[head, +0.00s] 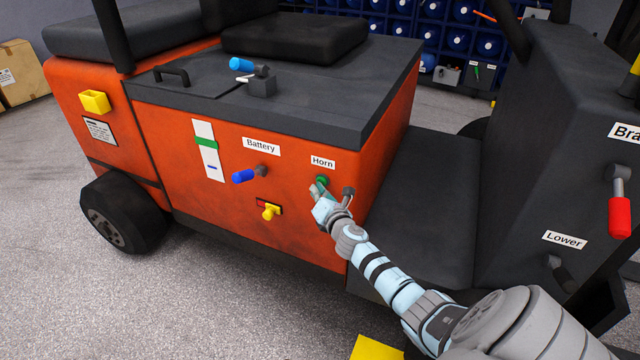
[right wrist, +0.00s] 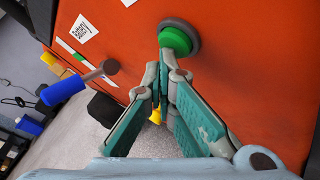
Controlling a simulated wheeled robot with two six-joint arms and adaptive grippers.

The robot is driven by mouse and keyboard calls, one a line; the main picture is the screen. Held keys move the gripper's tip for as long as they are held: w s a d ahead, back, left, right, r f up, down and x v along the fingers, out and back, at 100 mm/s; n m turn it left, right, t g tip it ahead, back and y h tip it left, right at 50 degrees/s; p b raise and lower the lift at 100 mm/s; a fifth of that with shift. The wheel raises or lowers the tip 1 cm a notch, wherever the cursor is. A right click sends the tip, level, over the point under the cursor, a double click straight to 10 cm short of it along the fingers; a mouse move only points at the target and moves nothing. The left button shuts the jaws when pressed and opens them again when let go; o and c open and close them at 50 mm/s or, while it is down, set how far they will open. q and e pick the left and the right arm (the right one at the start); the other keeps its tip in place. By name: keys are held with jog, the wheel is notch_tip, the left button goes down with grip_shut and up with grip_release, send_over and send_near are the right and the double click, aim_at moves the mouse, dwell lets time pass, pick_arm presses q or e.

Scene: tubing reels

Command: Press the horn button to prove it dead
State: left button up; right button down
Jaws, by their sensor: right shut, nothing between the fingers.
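The horn button is a round green button (head: 322,181) on the orange side of the truck, under the "Horn" label (head: 322,162). In the right wrist view the green button (right wrist: 177,40) sits in a dark round collar. My right gripper (head: 317,191) is shut and empty, with its fingertips right at the button. In the right wrist view the closed fingertips (right wrist: 163,60) overlap the lower left edge of the button; I cannot tell whether they touch it or press it. My left gripper is not in view.
A blue-handled battery lever (head: 249,175) and a yellow key-like knob (head: 269,211) stick out left of the button. A dark footwell (head: 420,190) and a console with a red lever (head: 620,212) lie to the right. Grey floor is open in front.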

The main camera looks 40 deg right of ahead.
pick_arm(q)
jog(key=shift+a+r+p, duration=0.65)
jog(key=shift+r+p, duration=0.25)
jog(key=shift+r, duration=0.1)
pick_arm(e)
jog(key=s+a, duration=0.3)
jog(key=a, duration=0.3)
dwell(0.3)
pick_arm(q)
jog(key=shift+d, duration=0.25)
pick_arm(e)
jog(key=shift+a, duration=0.1)
